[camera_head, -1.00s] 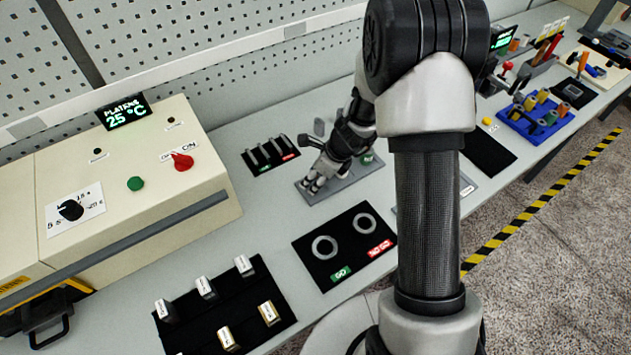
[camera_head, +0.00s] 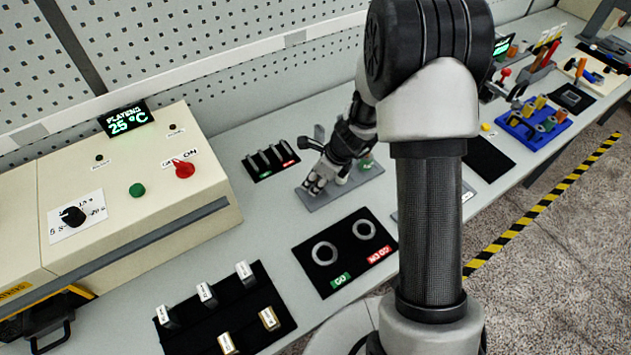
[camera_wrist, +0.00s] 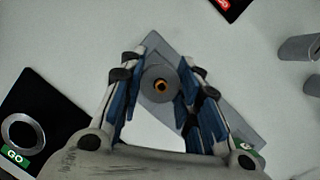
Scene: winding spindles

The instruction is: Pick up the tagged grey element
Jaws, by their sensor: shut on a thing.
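In the head view, my gripper (camera_head: 315,186) is low over the left part of the grey plate (camera_head: 358,180), and the element is mostly hidden by the fingers and wrist.
A black mat (camera_head: 318,285) with two grey rings, marked GO and NO GO, lies in front. A black rack (camera_head: 270,163) with several grey pins stands behind left. Left are a beige heater box (camera_head: 130,200) and a black tray (camera_head: 255,300) with tagged blocks. Grey cylinders (camera_wrist: 297,48) stand nearby.

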